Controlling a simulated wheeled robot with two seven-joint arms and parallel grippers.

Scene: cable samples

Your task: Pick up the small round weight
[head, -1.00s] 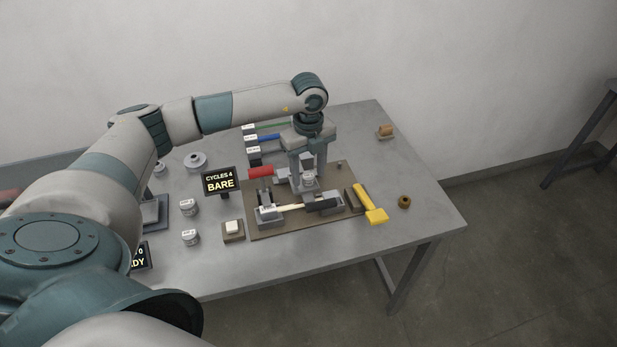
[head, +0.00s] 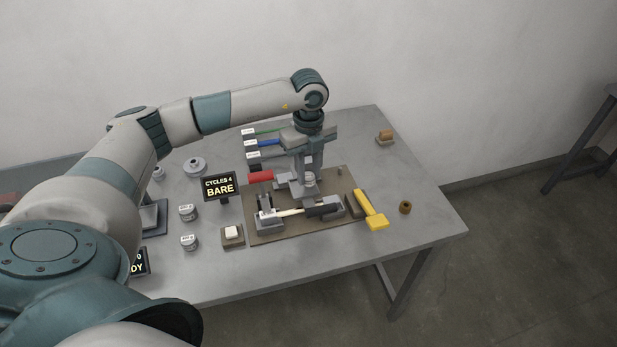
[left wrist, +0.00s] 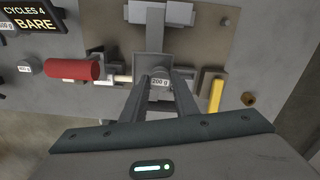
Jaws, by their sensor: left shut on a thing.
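The small round weight (head: 309,181) is grey metal. Its label reads 200 g in the left wrist view (left wrist: 160,83). My left gripper (head: 308,174) points down over the fixture and is shut on this weight; its two fingers stand on either side of the weight in the left wrist view (left wrist: 160,90). The weight is at the grey metal platform (head: 286,187) of the fixture; I cannot tell whether it still touches it. My right gripper is in neither view.
The sign (head: 221,187) reads CYCLES 4 BARE. Two labelled weights (head: 187,212) (head: 190,242) stand left. The table's right part is mostly clear.

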